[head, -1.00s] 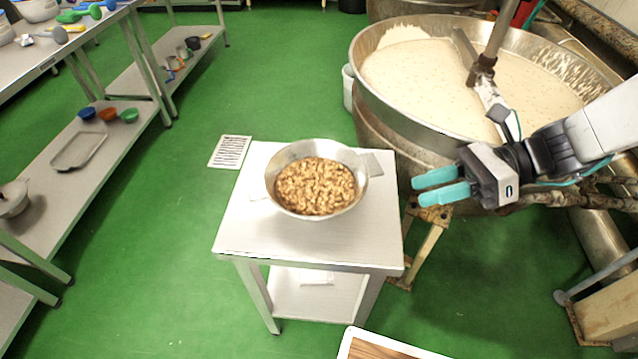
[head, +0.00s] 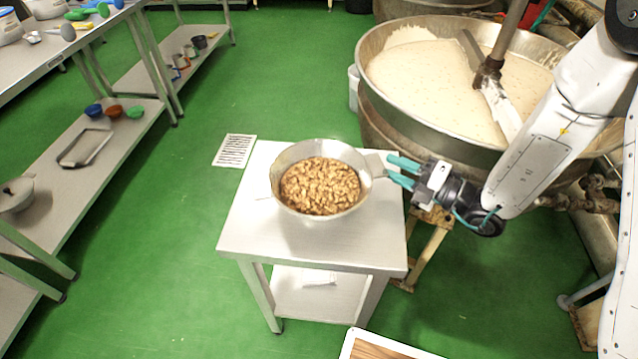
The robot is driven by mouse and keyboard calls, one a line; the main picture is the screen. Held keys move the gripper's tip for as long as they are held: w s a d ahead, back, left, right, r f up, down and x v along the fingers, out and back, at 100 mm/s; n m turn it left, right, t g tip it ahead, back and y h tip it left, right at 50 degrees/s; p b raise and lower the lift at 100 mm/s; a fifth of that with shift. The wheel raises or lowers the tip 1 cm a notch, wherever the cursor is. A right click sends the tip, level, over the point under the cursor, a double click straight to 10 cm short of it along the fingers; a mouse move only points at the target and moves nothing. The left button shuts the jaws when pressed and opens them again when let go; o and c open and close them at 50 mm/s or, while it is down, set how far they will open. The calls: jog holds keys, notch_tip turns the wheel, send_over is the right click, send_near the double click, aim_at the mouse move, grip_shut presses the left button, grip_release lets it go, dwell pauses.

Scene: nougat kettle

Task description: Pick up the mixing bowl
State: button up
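The mixing bowl (head: 352,159) is a wide metal bowl filled with brown nuts (head: 320,186). It stands upright on a small steel table (head: 290,243), with a flat handle (head: 376,163) at its right side. My gripper (head: 396,171) is just right of the bowl, at the handle, with its teal fingers pointing left toward it. The fingers are apart, one farther back and one nearer. The handle's end reaches close to the gap between the fingertips; I cannot tell whether they touch it.
A large kettle (head: 372,95) of pale nougat with a mixing paddle stands behind my arm on the right. Steel shelving (head: 70,195) with small bowls and a tray is at the left. A wooden board (head: 375,349) lies at the bottom edge. The green floor between is clear.

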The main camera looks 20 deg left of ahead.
aim_at(374, 159)
jog(key=x, duration=0.6)
jog(key=shift+f, duration=0.2)
jog(key=shift+d, duration=0.1)
grip_shut()
